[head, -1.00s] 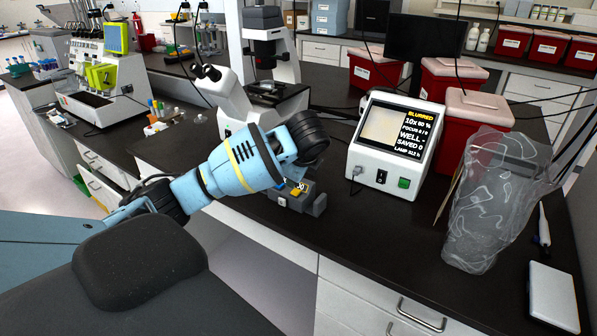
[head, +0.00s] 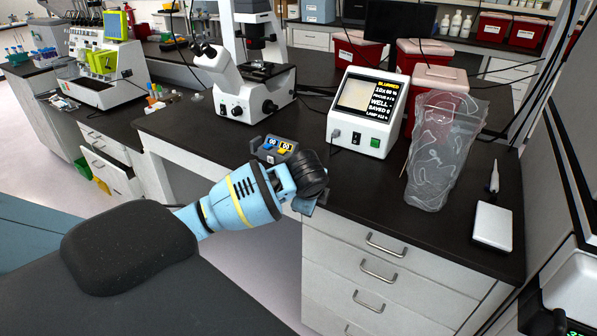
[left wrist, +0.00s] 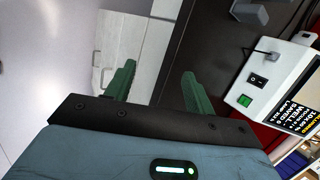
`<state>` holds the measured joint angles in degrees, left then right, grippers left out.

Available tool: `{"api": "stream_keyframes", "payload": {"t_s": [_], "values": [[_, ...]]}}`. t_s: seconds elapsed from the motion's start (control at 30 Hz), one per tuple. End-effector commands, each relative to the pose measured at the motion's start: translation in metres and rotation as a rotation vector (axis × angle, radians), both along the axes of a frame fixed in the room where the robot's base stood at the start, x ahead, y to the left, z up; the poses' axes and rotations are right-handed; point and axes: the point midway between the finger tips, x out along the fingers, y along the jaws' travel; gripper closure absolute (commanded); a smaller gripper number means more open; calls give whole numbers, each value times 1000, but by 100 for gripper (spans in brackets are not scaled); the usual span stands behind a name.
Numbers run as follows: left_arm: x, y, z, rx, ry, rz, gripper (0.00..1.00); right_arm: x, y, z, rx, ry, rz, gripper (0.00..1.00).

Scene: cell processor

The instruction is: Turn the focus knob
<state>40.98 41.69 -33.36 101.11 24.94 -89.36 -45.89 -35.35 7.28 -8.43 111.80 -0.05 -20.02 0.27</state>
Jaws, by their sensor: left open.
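A white microscope (head: 232,82) with a black stage stands on the dark bench in the head view. Dark round knobs (head: 237,111) show low on its body; I cannot tell which one is the focus knob. A white display box (head: 393,117) to its right reads "BLURRED" and also shows in the left wrist view (left wrist: 283,85). My left gripper (head: 308,203) is at the bench's front edge, in front of and apart from the microscope. In the left wrist view its green fingers (left wrist: 156,90) are spread with nothing between them. My right gripper is not in view.
A clear crumpled bag (head: 437,150) stands right of the display box. A white flat device (head: 492,226) lies at the right. Drawers (head: 365,270) are below the bench.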

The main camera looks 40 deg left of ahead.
Motion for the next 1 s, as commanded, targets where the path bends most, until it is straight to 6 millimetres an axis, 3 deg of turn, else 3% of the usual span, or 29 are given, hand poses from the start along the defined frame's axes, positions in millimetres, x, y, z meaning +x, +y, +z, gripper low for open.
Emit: {"api": "stream_keyframes", "payload": {"t_s": [0.03, 0.27, 0.5, 0.73, 0.9, 1.0], "values": [[-6, -14, -22, -49, -7, 1, 46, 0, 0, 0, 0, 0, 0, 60], [-46, -80, -108, -323, -88, 66, 46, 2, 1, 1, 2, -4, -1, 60], [-119, -135, -179, -639, -164, 242, 46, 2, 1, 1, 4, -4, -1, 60], [-204, -159, -220, -889, -238, 482, 46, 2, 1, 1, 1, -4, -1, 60], [-262, -160, -232, -1005, -296, 647, 46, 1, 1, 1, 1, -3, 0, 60], [-286, -158, -234, -1045, -324, 714, 46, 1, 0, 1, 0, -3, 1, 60]]}}
